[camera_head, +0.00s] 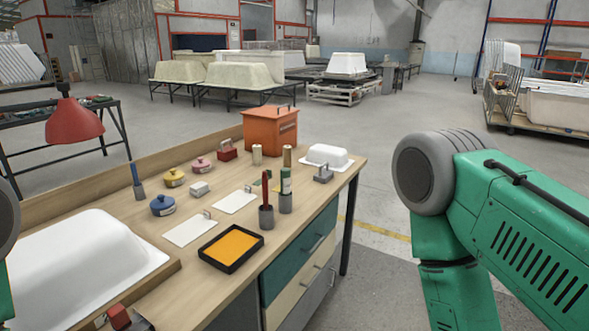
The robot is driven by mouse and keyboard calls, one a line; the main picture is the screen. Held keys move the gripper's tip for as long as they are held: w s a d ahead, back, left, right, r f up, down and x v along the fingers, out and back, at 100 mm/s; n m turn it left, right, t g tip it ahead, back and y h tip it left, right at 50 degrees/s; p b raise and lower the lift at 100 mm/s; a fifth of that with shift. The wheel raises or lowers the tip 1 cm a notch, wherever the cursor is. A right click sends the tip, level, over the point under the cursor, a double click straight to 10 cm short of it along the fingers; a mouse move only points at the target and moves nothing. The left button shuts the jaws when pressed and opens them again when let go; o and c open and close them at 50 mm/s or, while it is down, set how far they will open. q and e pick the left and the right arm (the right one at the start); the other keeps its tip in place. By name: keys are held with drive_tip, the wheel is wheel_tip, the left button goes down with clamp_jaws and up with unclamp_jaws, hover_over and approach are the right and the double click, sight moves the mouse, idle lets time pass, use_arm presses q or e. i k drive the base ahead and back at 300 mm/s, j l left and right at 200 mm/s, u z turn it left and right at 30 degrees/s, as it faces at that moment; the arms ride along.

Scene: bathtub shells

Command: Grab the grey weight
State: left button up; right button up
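A small grey weight (323,175) with a handle on top stands near the right end of the wooden workbench (150,222), close to its front edge. It is just in front of a small white tub shell (327,157). Nothing is touching it from above. My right arm stands at the right of the view, well apart from the weight, and its gripper is out of view. Only a sliver of my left arm shows at the left edge, and its gripper is out of view too.
Dark bottles and brushes in grey cups (266,217) stand left of the weight. An orange box (270,128) is behind. Blue (162,206), yellow (174,178) and pink (201,165) lidded pots, a yellow-filled tray (231,246) and a large white shell (80,265) share the bench.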

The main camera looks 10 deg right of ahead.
sight(323, 175)
drive_tip(key=i+l, duration=0.25)
drive_tip(key=i+l+u, duration=0.15)
drive_tip(key=l, duration=0.25)
drive_tip(key=i+l, duration=0.25)
drive_tip(key=l, duration=0.15)
drive_tip(key=i+l+u, duration=0.15)
drive_tip(key=l, duration=0.2)
drive_tip(key=i+l, duration=0.25)
drive_tip(key=l, duration=0.15)
drive_tip(key=i+l+u, duration=0.15)
drive_tip(key=l, duration=0.2)
drive_tip(key=i, duration=0.05)
